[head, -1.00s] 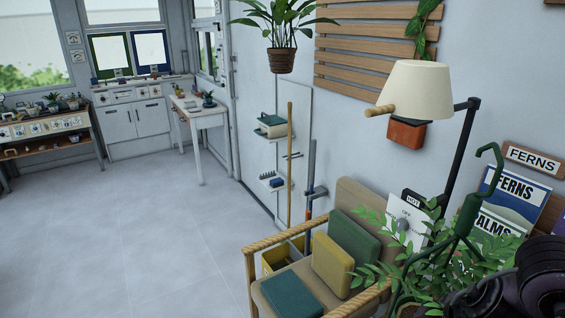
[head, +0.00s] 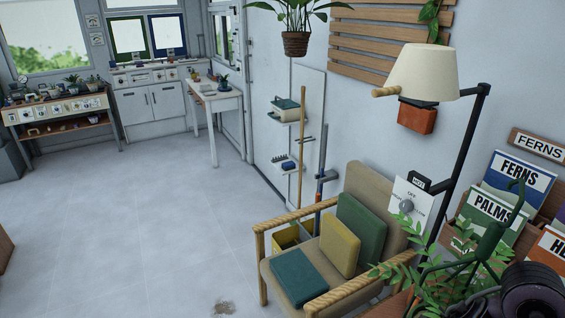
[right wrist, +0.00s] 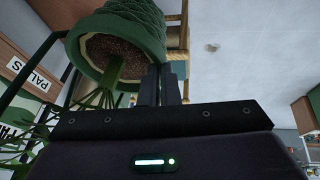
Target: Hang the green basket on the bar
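The green basket shows in the right wrist view (right wrist: 140,55) as a ribbed green pot with brown soil and a plant stem. In the head view its green hook and hanger (head: 490,240) stand up at the lower right, among leaves. My right gripper (right wrist: 165,72) looks shut at the basket's edge; the exact contact is hard to see. In the head view my dark right arm covers the lower right corner. A wooden rod end (head: 385,92) sticks out beside the cream lamp shade; I cannot tell if it is the bar. My left gripper is out of view.
A wooden armchair (head: 320,303) with green and yellow cushions stands left of the basket. A black lamp pole (head: 462,150) rises behind it. Brochure racks (head: 540,146) are at the right wall. The grey floor (head: 150,240) at left is clear.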

